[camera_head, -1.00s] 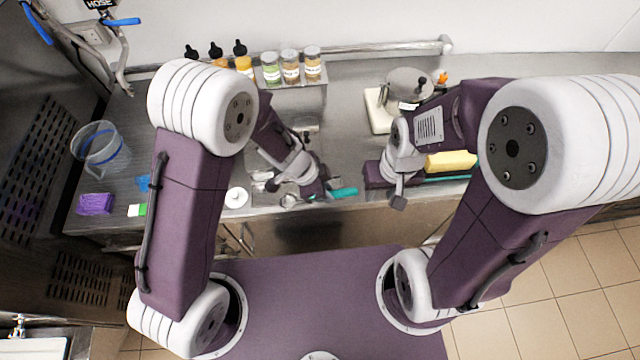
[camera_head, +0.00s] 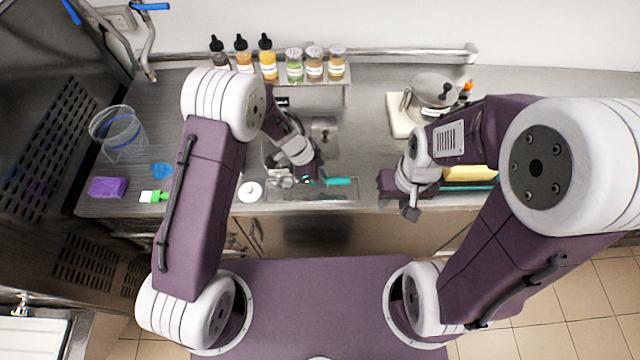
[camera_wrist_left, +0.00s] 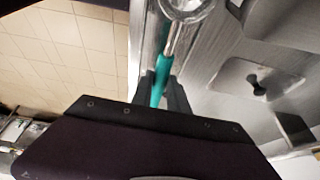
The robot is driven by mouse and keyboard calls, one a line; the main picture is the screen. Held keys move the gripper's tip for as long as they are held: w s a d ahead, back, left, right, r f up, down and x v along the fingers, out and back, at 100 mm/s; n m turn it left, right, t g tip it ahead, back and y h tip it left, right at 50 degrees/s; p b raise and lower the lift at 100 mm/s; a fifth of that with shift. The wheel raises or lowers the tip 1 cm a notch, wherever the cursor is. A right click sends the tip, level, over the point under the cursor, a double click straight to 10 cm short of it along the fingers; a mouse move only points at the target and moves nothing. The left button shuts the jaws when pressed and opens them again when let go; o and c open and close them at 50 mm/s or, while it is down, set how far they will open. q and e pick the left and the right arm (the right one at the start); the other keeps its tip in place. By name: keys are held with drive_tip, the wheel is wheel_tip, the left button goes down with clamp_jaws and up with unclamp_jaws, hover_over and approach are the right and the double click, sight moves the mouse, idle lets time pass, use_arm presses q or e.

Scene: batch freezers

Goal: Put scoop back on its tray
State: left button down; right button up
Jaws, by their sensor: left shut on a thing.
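The scoop (camera_wrist_left: 160,80) has a teal handle and a shiny metal bowl. In the left wrist view my left gripper (camera_wrist_left: 164,98) is shut on the handle, with the bowl beyond the fingers at the top edge. In the head view my left gripper (camera_head: 308,180) is low over the counter's front part, and the teal handle (camera_head: 338,181) shows just right of it. A flat grey tray-like plate (camera_head: 335,196) lies below at the counter's front edge; I cannot tell if the scoop touches it. My right gripper (camera_head: 411,205) is by the front edge farther right, its jaws unclear.
A steel lid with a black knob (camera_wrist_left: 258,85) is near the scoop. Bottles and jars (camera_head: 293,66) stand on a rack behind. A pot (camera_head: 432,92) is at the back right. A clear jug (camera_head: 118,133), purple sponge (camera_head: 108,187) and green-white brush (camera_head: 153,196) lie left. A white round piece (camera_head: 250,191) is left of the gripper.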

sight(321, 190)
use_arm(q)
drive_tip(key=shift+w+f, duration=0.1)
drive_tip(key=shift+f, duration=0.15)
wheel_tip(321, 190, down, 3)
drive_tip(key=shift+b, duration=0.35)
drive_tip(key=shift+f, duration=0.35)
drive_tip(key=shift+f, duration=0.15)
drive_tip(key=c, duration=1.3)
unclamp_jaws()
